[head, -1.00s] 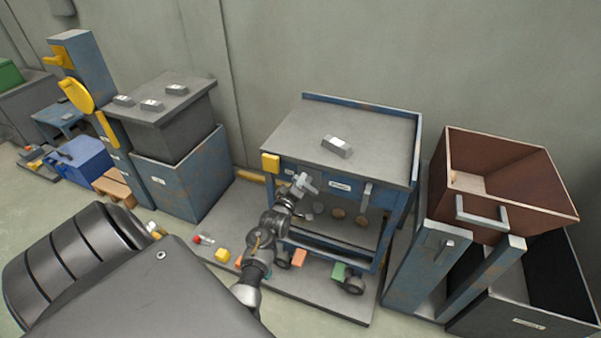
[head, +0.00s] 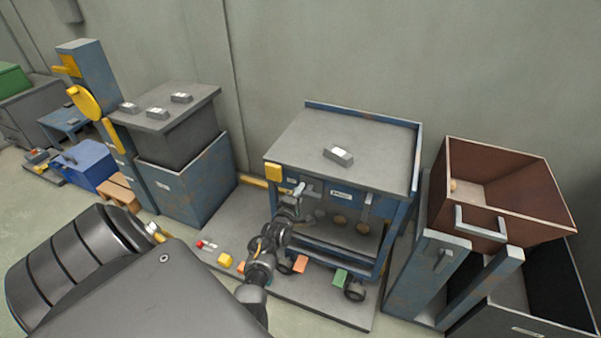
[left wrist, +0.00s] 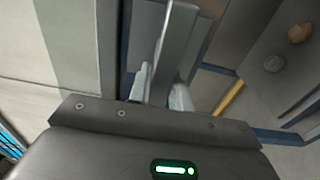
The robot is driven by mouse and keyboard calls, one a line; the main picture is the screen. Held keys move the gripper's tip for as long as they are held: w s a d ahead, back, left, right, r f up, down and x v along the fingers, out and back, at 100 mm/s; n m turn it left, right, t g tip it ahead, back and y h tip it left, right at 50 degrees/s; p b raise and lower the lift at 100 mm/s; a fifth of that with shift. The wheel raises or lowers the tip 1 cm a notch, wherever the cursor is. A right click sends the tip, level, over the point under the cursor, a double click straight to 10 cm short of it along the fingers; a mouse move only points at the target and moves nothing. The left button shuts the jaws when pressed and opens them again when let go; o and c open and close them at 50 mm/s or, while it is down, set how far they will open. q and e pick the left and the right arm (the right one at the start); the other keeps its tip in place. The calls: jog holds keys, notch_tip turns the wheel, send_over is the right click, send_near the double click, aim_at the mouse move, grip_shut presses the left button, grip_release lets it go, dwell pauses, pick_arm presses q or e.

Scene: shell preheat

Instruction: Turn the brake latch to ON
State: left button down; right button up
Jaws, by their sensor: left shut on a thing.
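The grey latch lever (head: 299,188) is on the upper left of the blue cart's front (head: 325,188), beside a white label too small to read. My left gripper (head: 290,205) is at this lever, coming from below and in front. In the left wrist view the pale grey lever (left wrist: 173,50) stands between the fingers, and the left gripper (left wrist: 165,88) is shut on it. The fingertips are partly hidden by the lever and the gripper body. A second grey handle (head: 368,203) hangs on the right of the same front. My right gripper is out of view.
The cart stands on a low grey platform (head: 330,312). A brown bin (head: 500,185) on blue posts stands at right. A blue cabinet (head: 195,180) stands at left. A grey block (head: 338,155) lies on the cart top.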

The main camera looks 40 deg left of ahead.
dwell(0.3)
pick_arm(q)
jog(key=c, duration=1.3)
grip_release()
jog(key=shift+s, duration=0.25)
jog(key=shift+p+v, duration=0.3)
jog(key=shift+v, duration=4.85)
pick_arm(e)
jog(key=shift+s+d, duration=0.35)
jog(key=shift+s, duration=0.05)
pick_arm(q)
jog(key=shift+d, duration=0.1)
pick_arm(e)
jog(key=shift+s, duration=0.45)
